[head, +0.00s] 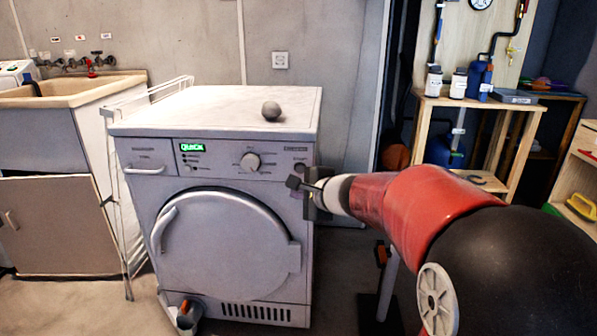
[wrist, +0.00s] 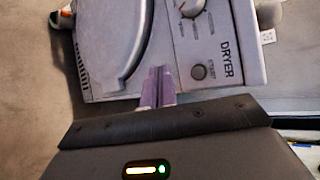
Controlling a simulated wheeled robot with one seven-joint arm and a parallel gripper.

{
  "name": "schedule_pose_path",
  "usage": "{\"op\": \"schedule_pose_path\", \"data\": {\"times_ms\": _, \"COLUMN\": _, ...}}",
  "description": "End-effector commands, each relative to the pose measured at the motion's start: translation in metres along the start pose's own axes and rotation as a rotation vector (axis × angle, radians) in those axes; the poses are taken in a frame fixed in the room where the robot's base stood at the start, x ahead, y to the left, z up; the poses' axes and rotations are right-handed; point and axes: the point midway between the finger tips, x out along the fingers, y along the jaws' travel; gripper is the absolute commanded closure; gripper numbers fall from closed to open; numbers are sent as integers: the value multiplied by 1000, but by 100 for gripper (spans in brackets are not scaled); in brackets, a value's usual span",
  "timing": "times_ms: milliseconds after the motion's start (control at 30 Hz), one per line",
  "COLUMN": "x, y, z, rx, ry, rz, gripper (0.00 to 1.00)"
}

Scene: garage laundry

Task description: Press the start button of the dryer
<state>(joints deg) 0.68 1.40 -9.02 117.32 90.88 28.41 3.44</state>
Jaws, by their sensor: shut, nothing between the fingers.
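The dryer (head: 140,200) is a white front-loader with a round door (head: 222,245) that is closed. Its panel has a green display reading QUICK (head: 192,147) and a dial (head: 250,161). In the wrist view, the start button (wrist: 198,72) is a round dark button beside the DRYER lettering. In the head view, the start button (head: 300,167) sits at the panel's right end, just above my gripper (head: 293,183). In the wrist view, my gripper (wrist: 157,72) is shut and empty, its tips left of the button. I cannot tell whether the tips touch the dryer front.
A grey ball (head: 271,110) lies on the dryer top. A folded drying rack (head: 117,215) stands at the dryer's left, beside a sink (head: 75,88). A wooden shelf with bottles (head: 478,102) stands at the right. A small container (head: 188,316) is on the floor at the dryer's front.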

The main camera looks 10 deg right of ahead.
Motion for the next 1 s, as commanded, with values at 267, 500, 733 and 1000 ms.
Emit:
{"op": "schedule_pose_path", "data": {"times_ms": 267, "x": 2, "y": -2, "z": -1, "rx": -2, "ry": -1, "rz": 2, "gripper": 100}}
{"op": "schedule_pose_path", "data": {"times_ms": 500, "x": 20, "y": -16, "z": -14, "rx": -2, "ry": -1, "rz": 4, "gripper": 100}}
{"op": "schedule_pose_path", "data": {"times_ms": 733, "x": 42, "y": -33, "z": -31, "rx": -1, "ry": -1, "rz": 3, "gripper": 100}}
{"op": "schedule_pose_path", "data": {"times_ms": 1000, "x": 59, "y": -43, "z": -42, "rx": -4, "ry": -1, "rz": 1, "gripper": 100}}
